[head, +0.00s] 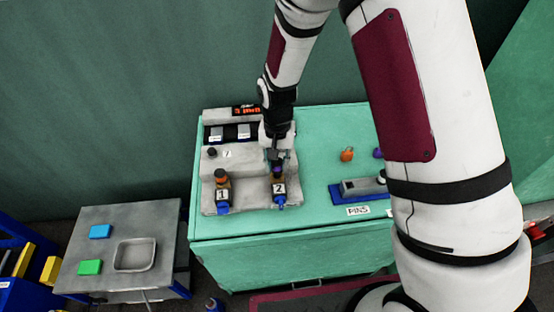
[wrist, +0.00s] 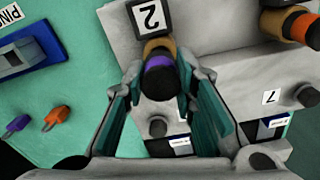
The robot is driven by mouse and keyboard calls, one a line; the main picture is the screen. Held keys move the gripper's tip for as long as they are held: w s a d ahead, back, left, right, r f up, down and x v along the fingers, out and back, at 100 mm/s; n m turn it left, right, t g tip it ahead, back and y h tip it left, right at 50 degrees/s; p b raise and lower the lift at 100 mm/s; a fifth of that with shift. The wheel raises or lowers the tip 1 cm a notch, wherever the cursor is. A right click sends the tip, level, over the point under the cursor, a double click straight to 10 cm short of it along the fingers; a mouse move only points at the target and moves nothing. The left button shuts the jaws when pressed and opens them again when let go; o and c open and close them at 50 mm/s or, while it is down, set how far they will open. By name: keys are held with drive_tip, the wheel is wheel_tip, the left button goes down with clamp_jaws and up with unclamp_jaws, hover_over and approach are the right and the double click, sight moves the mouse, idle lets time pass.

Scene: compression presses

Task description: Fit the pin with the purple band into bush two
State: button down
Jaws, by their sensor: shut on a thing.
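The pin with the purple band (wrist: 160,75) stands in line with bush two, between my fingertips; in the head view its purple band (head: 277,169) shows just above the bush. Bush two (wrist: 158,47) is a tan collar behind the "2" label (head: 280,189). My gripper (head: 279,157) is shut on the pin from above; its fingers (wrist: 162,80) lie on both sides of the pin in the wrist view. How deep the pin sits in the bush I cannot tell.
Bush one (head: 222,185), left of bush two, has an orange-banded pin (head: 221,174). A blue pin holder (head: 362,188) by the PINS label stands on the right. An orange tag-like piece (head: 347,155) lies behind it. A grey side table (head: 115,220) stands at left.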

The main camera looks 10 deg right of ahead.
drive_tip(key=shift+f+b, duration=0.35)
drive_tip(key=shift+f, duration=0.9)
drive_tip(key=c, duration=1.2)
unclamp_jaws()
drive_tip(key=shift+c, duration=0.2)
wheel_tip(320, 180, up, 11)
drive_tip(key=shift+r, duration=0.5)
